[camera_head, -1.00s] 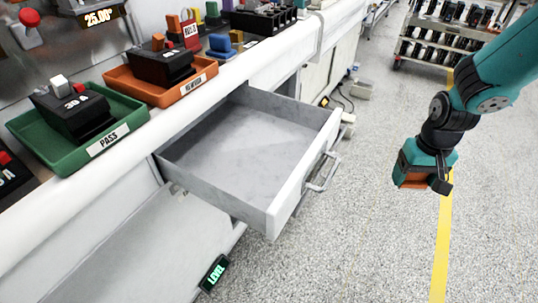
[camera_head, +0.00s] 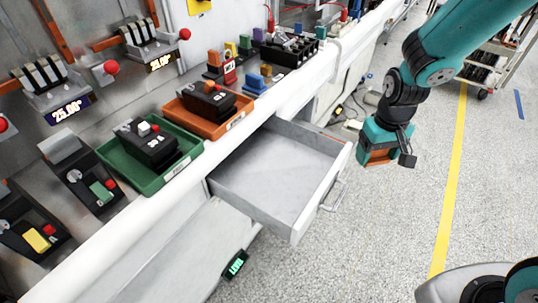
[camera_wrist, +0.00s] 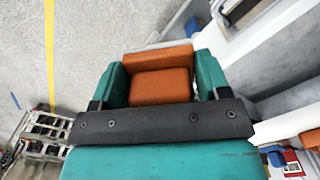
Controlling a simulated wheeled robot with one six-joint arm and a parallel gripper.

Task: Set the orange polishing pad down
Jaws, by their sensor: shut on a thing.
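The orange polishing pad (camera_wrist: 160,87) is a blocky orange piece held between the two teal fingers of my gripper (camera_wrist: 161,75) in the wrist view. In the head view, my gripper (camera_head: 388,140) is in the air to the right of the open drawer, pointing down. A strip of the orange pad (camera_head: 377,158) shows at its lower end. The fingers and wrist hide much of the pad in the head view.
An open, empty grey drawer (camera_head: 270,182) juts from the bench. On the bench stand a green tray (camera_head: 178,178) and an orange tray (camera_head: 222,128), each with a black breaker. A cart (camera_head: 487,62) stands at the back right.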

